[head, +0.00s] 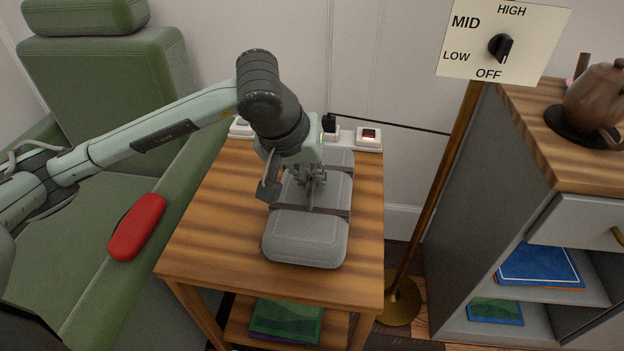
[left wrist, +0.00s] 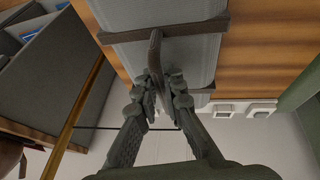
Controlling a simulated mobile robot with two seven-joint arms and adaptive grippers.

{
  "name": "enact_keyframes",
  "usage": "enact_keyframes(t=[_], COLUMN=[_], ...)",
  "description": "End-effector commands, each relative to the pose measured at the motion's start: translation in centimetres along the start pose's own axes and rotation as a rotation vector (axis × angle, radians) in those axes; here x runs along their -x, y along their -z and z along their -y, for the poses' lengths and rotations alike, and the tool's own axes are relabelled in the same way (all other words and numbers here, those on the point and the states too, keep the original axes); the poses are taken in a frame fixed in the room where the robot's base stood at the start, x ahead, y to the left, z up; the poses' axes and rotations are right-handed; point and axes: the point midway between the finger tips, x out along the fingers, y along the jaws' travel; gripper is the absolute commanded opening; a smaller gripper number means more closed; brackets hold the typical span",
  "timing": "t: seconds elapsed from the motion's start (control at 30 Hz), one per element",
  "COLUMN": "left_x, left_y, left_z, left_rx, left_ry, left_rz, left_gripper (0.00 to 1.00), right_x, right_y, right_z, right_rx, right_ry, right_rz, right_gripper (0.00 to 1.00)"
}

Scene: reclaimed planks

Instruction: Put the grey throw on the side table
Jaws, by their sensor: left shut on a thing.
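The grey throw (head: 305,238) is a folded bundle with brown straps and a carrying handle, over the top of the wooden side table (head: 222,225). It looks level and seems to rest on the tabletop; its underside is hidden. My left gripper (head: 309,188) reaches down over the middle of the bundle. In the left wrist view, its fingers (left wrist: 160,83) are shut on the brown handle (left wrist: 155,50), with the grey cloth (left wrist: 195,48) just beyond. My right gripper is in neither view.
A power strip (head: 368,138) lies at the table's back edge. A green armchair (head: 110,100) with a red case (head: 137,227) stands left. A brass lamp pole (head: 440,180) and a grey cabinet (head: 480,190) stand right. The tabletop's front left is clear.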

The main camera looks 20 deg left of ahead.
Motion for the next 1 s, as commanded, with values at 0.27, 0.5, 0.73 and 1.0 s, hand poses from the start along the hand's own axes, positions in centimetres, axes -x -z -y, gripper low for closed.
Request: enact_keyframes(t=[0.27,0.5,0.73,1.0], left_x=[-1.0,-1.1,-1.2,-1.2], left_y=[-0.3,-0.4,-0.5,-0.5], left_z=[0.2,0.2,0.3,0.3], left_rx=[0.001,0.000,0.000,0.000], left_ry=[-0.002,-0.002,-0.001,-0.001], left_rz=[-0.005,-0.005,-0.002,-0.002], left_gripper=[0.00,0.00,0.24,0.29], right_x=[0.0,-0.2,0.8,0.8], right_y=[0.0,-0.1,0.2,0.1], right_z=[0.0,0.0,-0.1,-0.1], right_rx=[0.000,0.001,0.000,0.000], right_ry=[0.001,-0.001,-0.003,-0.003], right_rz=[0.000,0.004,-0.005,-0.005], right_gripper=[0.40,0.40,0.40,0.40])
